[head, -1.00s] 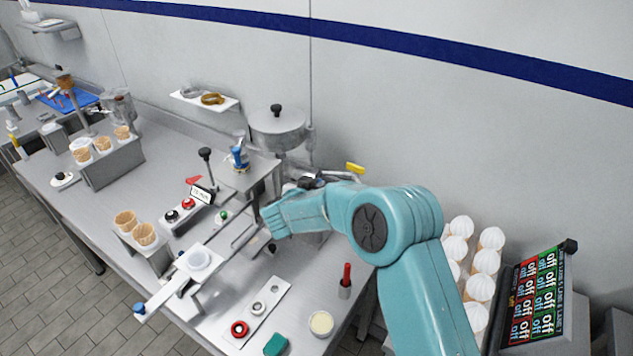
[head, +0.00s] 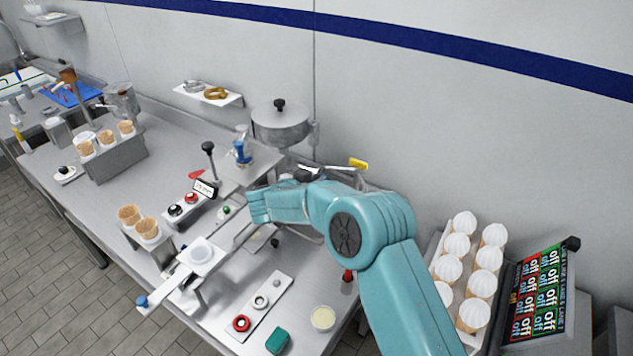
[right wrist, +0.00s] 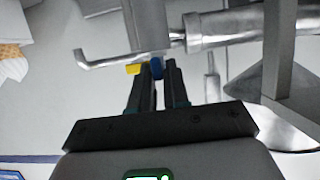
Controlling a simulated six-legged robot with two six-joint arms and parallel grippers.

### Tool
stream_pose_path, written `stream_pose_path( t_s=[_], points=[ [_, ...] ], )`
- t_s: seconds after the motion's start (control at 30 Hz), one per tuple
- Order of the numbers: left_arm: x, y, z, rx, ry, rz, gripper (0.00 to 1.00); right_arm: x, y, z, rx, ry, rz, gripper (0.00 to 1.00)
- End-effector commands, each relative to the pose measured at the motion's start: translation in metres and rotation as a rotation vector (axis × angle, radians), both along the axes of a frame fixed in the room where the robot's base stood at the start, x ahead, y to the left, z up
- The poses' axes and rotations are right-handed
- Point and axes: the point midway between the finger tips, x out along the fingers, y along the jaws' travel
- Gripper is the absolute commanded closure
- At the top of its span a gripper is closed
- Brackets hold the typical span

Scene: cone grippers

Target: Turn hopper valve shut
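The steel hopper (head: 281,124) with a black-knobbed lid stands at the back of the counter against the wall. My right arm reaches in front of it, and my right gripper (head: 308,172) is mostly hidden behind my wrist below the hopper. In the right wrist view its dark fingers (right wrist: 157,70) are close together with a small blue piece (right wrist: 157,67) between the tips. A yellow tip (right wrist: 133,69) shows just left of the fingers; a yellow-ended handle (head: 358,163) shows in the head view. I cannot tell the valve's angle. My left gripper is not in view.
A steel cylinder (right wrist: 225,30) and a bent rod (right wrist: 100,60) lie close to the fingertips in the right wrist view. A rack of white-topped cones (head: 462,270) stands to the right.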

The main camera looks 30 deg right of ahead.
Motion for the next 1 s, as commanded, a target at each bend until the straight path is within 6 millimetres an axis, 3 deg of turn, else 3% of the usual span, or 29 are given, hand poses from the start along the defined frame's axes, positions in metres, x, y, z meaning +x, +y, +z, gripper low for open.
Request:
stream_pose_path(
  t_s=[0.03,0.07,0.47,1.0],
  points=[
    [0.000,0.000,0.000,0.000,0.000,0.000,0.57,0.000,-0.001,0.000,-0.001,-0.001,-0.001,0.72],
    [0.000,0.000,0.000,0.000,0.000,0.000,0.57,0.000,-0.001,0.000,0.000,0.000,-0.001,0.64],
    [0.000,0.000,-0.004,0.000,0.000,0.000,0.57,-0.004,0.008,0.003,0.001,-0.002,0.002,0.64],
    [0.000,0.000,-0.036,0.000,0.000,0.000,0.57,-0.062,0.110,0.050,0.001,-0.001,0.003,0.64]
  ],
)
